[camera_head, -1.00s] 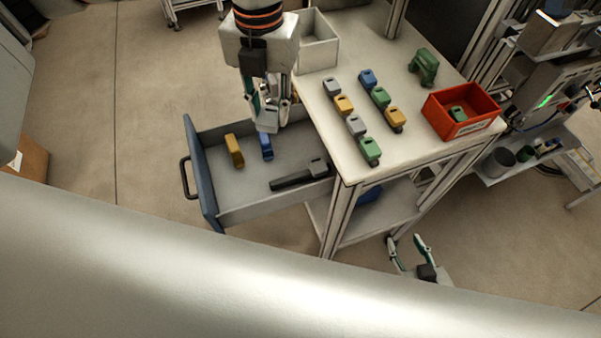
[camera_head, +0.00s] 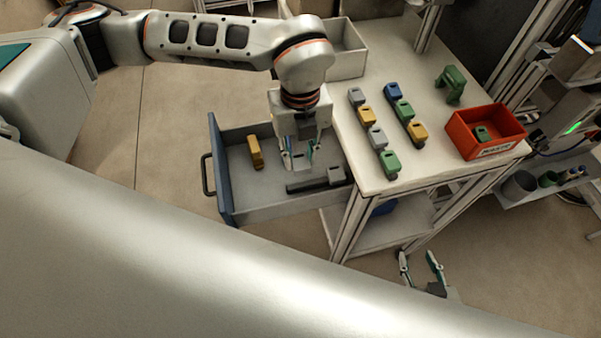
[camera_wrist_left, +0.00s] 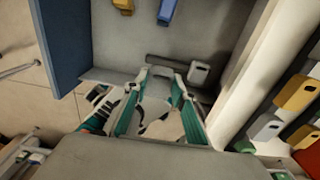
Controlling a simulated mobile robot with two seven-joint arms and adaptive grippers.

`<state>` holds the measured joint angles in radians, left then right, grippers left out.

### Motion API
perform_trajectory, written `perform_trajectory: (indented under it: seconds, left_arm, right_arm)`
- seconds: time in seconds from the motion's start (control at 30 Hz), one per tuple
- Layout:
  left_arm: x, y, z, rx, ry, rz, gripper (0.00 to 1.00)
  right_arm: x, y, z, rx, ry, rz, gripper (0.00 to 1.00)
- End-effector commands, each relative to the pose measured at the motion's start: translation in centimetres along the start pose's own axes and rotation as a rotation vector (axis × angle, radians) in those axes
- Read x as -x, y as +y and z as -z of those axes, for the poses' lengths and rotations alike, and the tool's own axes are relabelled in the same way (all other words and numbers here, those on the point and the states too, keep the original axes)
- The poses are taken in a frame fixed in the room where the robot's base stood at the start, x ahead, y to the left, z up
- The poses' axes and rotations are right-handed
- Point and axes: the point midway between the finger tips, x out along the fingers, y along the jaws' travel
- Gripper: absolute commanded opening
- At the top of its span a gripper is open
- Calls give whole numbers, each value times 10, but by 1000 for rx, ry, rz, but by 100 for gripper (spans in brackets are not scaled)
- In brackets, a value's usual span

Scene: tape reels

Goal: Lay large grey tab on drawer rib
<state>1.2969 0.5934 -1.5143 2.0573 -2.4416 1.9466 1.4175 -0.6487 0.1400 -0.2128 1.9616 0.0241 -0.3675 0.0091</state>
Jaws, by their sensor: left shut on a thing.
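My left gripper (camera_head: 301,158) is inside the outline of the open drawer (camera_head: 229,181), seen from above. It is shut on a large grey tab (camera_wrist_left: 155,80), which shows between its fingertips in the left wrist view. The dark drawer rib (camera_head: 304,186) lies just in front of the gripper in the head view; it also shows in the wrist view (camera_wrist_left: 168,61). A grey block with a slot (camera_wrist_left: 199,72) sits at the rib's right end. I cannot tell whether the held tab touches the rib. My right gripper (camera_head: 422,266) is open and empty, low beside the table.
A yellow tab (camera_head: 255,152) and a blue tab (camera_wrist_left: 166,11) are in the drawer. Several coloured tabs stand in two rows on the table (camera_head: 372,67). A red bin (camera_head: 459,137) holds a green piece. An open grey box (camera_head: 347,62) stands at the back.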

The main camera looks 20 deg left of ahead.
Motion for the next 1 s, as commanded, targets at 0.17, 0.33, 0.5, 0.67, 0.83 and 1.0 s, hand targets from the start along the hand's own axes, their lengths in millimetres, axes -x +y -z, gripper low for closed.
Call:
perform_trajectory:
  seconds: [0.17,0.33,0.5,0.67,0.83,1.0]
  left_arm:
    - [-32,0,0,0,1,-2,16]
    - [-44,-1,0,0,0,0,16]
    - [-60,0,0,-1,2,-2,16]
    - [-82,-1,0,0,1,-2,16]
    - [-86,-1,-1,-1,-1,1,16]
    - [-87,-1,-1,-1,-1,0,16]
  right_arm:
    - [2,1,4,0,3,0,40]
    - [2,1,5,0,3,-1,40]
    - [3,1,6,0,3,-1,40]
    - [4,1,7,0,2,-1,40]
    - [4,1,6,0,2,-1,40]
    - [3,1,4,0,0,0,40]
